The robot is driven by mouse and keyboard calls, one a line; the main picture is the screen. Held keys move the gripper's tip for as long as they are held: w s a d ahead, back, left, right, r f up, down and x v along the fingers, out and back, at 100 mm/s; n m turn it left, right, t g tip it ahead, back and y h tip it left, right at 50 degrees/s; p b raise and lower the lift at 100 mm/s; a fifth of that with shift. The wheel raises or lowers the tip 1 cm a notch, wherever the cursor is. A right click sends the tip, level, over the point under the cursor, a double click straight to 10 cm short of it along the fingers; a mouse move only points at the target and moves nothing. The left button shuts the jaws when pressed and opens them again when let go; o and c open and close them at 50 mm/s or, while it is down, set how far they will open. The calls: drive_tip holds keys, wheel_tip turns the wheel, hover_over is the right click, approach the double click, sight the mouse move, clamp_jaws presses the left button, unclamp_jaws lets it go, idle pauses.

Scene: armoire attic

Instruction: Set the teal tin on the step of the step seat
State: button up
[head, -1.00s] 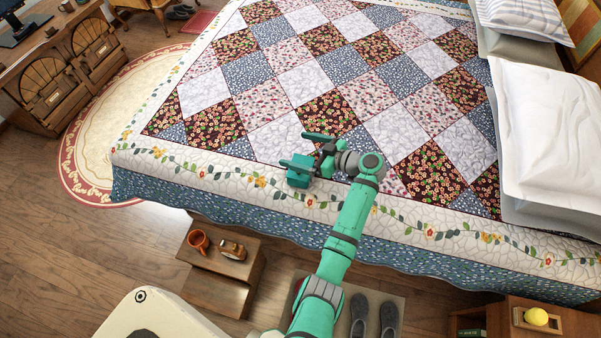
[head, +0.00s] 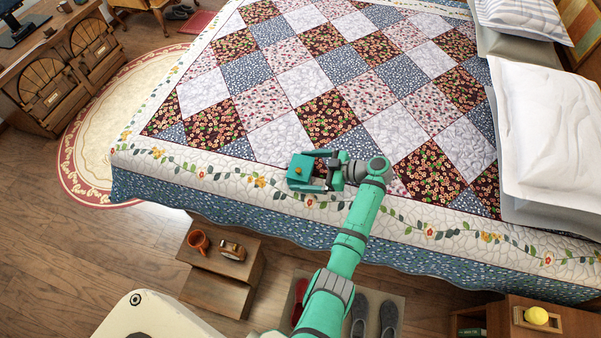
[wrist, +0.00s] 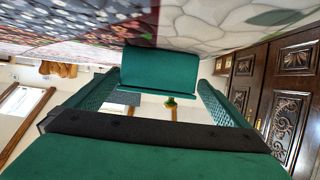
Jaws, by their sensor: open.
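In the wrist view the tin (wrist: 160,68) is framed between the two fingertips (wrist: 160,88), and contact cannot be told. The wooden step seat (head: 250,268) stands on the floor by the bed, lower left of my gripper. Its lower step (head: 214,294) is bare.
An orange mug (head: 199,241) and a small brown object (head: 232,251) stand on the seat's top. Grey slippers (head: 388,318) lie on a mat right of it. A bedside cabinet (head: 570,323) holds a yellow ball (head: 536,316). Pillows (head: 550,130) lie at the right.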

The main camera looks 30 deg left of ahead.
sight(298, 166)
drive_tip(key=shift+w+r+x, duration=0.1)
drive_tip(key=shift+x, duration=1.25)
drive_tip(key=shift+w+r+x, duration=0.1)
drive_tip(key=shift+r+x, duration=0.05)
drive_tip(key=shift+x, duration=1.15)
drive_tip(key=shift+a, duration=0.1)
drive_tip(key=c, duration=1.2)
drive_tip(key=shift+c, duration=0.7)
drive_tip(key=shift+r, duration=0.15)
drive_tip(key=shift+c, duration=0.6)
drive_tip(key=shift+r, duration=0.6)
drive_tip(key=s+r, duration=0.1)
drive_tip(key=r, duration=0.1)
drive_tip(key=s+d+r, duration=0.1)
drive_tip(key=s+r, duration=0.2)
drive_tip(key=r, duration=0.2)
drive_tip(key=shift+s+d, duration=0.2)
drive_tip(key=s+d+r, duration=0.2)
drive_tip(key=s+r, duration=0.2)
drive_tip(key=s, duration=0.5)
drive_tip(key=shift+d+r, duration=0.3)
drive_tip(key=shift+d, duration=0.05)
